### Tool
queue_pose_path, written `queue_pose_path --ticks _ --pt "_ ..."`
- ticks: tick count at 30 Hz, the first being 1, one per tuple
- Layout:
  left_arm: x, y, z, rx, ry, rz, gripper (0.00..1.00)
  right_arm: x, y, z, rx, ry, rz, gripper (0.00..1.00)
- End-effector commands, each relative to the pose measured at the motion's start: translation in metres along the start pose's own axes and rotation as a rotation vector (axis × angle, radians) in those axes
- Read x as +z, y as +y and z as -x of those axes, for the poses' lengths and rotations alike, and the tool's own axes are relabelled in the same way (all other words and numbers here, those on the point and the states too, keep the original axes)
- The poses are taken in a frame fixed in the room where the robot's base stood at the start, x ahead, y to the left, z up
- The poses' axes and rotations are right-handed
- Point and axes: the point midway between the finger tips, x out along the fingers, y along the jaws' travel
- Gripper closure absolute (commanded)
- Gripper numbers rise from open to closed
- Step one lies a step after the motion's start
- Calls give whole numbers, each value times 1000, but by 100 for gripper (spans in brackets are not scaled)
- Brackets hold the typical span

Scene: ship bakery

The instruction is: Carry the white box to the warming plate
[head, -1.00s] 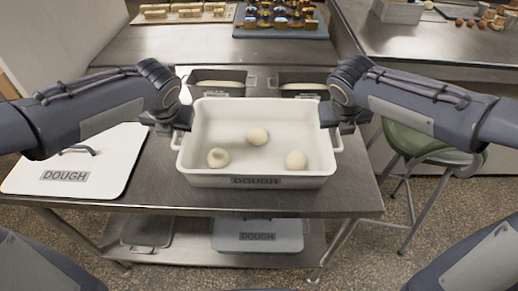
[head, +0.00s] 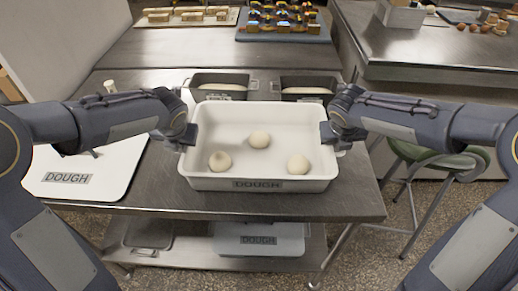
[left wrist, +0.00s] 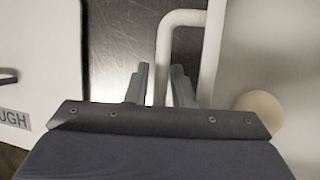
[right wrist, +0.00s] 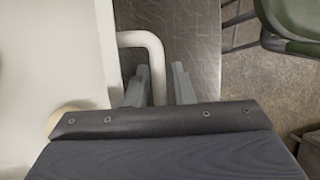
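The white box (head: 258,184), labelled DOUGH, stands on the steel table, with three dough balls (head: 259,139) inside. My left gripper (head: 188,136) is at its left handle. In the left wrist view the handle (left wrist: 163,60) runs between the two fingers (left wrist: 160,80), which stand apart. My right gripper (head: 329,132) is at the right handle. In the right wrist view that handle (right wrist: 155,65) also passes between parted fingers (right wrist: 160,78). Neither gripper visibly clamps its handle. I cannot pick out a warming plate with certainty.
A white DOUGH lid (head: 105,185) lies left of the box. Two dark dough pans (head: 222,95) stand close behind it. A green stool (head: 440,160) stands right of the table. A second steel counter (head: 420,50) is at back right.

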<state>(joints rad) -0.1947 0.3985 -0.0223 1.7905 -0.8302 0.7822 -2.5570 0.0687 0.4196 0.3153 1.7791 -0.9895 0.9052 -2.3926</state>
Motion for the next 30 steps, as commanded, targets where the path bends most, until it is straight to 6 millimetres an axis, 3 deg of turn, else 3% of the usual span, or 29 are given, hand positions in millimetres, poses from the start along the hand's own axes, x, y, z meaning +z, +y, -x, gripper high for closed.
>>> queue_pose_path --ticks 8,13,30 --pt "0 0 -1 0 0 0 79 0 0 -1 0 0 0 78" --pt "0 0 -1 0 0 0 100 0 0 -1 0 0 0 99" --pt "2 1 3 0 -3 0 100 2 -1 3 0 -3 0 100"
